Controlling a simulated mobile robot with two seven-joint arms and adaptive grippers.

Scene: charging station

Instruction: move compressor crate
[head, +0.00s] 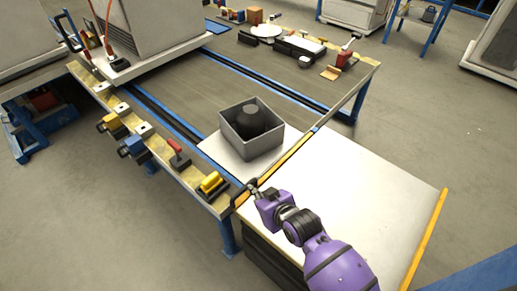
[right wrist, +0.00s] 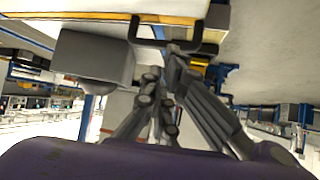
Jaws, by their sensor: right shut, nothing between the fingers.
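The compressor crate is a grey open box (head: 238,143) with a dark rounded compressor (head: 252,118) inside. It sits on a light flat plate (head: 212,150) near the front end of the workbench frame (head: 225,205). The crate (right wrist: 92,55) also shows there. My left gripper is out of view.
A white-topped cart (head: 370,195) with a yellow edge adjoins the frame at right, its top clear. Clamps and a yellow part (head: 211,184) line the frame's left rail. A large grey cabinet (head: 150,30) stands at the back left. Tools lie along the far rail.

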